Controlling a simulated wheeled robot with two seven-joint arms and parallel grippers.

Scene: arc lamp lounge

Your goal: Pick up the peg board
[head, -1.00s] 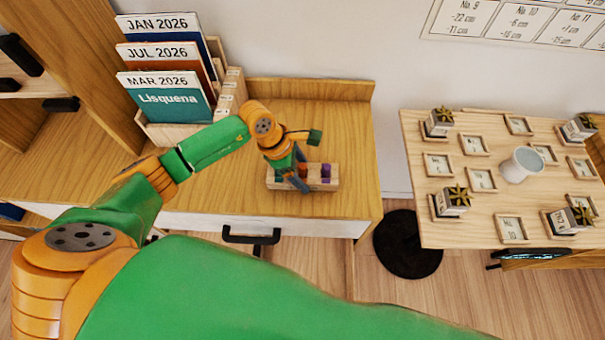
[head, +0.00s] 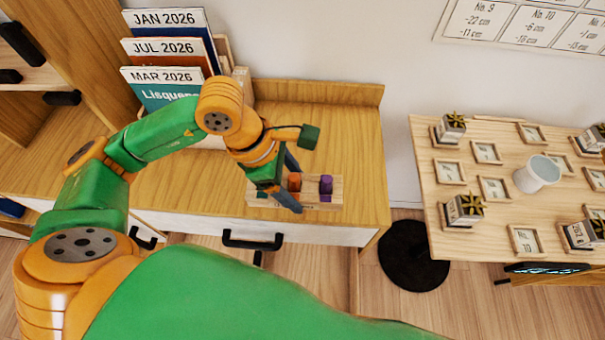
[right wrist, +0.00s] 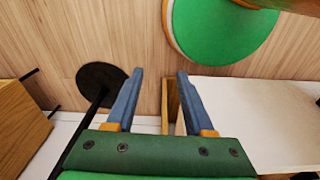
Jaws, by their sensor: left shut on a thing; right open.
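The peg board (head: 335,193) is a small light-wood block with coloured pegs, an orange one and a purple one showing clearly. It is in the head view, over the front part of the wooden desk top. My left gripper (head: 292,192) reaches down onto it and is shut on it. The board looks raised a little above the desk. The gripper and wrist hide part of its left half. My right gripper (right wrist: 158,74) shows in the right wrist view, open and empty, over the floor.
Calendar binders (head: 165,48) stand in a holder at the desk's back left. A drawer handle (head: 252,241) juts from the desk front. To the right, a pale table (head: 440,205) carries a white cup (head: 537,174), small frames and several boxed items. A black round base (head: 413,255) stands on the floor between.

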